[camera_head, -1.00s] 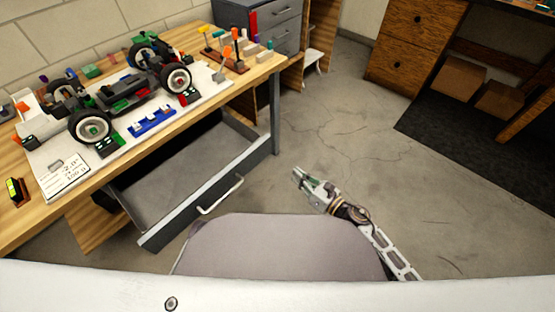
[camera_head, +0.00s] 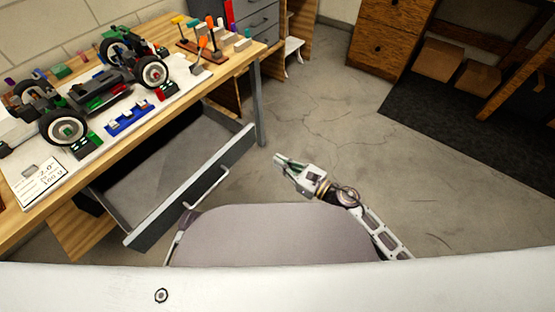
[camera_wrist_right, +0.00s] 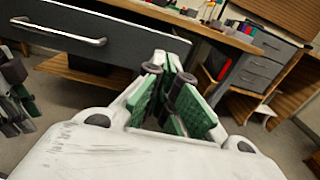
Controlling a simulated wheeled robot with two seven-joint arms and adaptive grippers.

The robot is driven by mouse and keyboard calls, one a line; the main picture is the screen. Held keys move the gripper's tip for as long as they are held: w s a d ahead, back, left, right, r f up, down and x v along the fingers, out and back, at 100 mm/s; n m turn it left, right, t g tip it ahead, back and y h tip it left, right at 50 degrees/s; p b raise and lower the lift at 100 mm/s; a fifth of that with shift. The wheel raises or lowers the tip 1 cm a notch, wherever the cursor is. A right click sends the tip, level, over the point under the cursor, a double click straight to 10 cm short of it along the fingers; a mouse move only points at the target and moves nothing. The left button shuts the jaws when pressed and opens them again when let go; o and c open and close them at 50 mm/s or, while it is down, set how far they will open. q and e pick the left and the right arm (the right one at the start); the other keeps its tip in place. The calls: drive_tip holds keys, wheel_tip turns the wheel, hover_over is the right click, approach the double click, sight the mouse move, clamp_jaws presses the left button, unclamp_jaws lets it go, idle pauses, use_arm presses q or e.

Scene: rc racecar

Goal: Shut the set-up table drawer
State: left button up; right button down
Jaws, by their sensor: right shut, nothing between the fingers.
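The set-up table (camera_head: 245,68) is wooden, with its grey drawer (camera_head: 150,232) pulled well out and empty inside as far as I see. A light bar handle (camera_head: 207,188) is on the drawer front. In the right wrist view the drawer front (camera_wrist_right: 130,62) and handle (camera_wrist_right: 58,33) show at the upper left. My right gripper (camera_head: 277,158) is shut and empty, to the right of the drawer front and apart from it; its green-padded fingers show in the right wrist view (camera_wrist_right: 172,80). Part of what looks like my left gripper (camera_wrist_right: 18,105) shows at that view's left edge.
An RC car (camera_head: 95,90) stands on a white board on the table, with tools beside it. A grey drawer cabinet (camera_head: 257,22) stands behind. A wooden cabinet (camera_head: 385,40) and dark mat (camera_head: 470,120) are at the right. Concrete floor (camera_head: 330,120) between is clear.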

sight(243, 140)
use_arm(q)
drive_tip(key=shift+f, duration=0.3)
use_arm(e)
drive_tip(key=shift+x, duration=6.5)
use_arm(q)
drive_tip(key=shift+a, duration=0.15)
use_arm(e)
drive_tip(key=shift+w, duration=0.15)
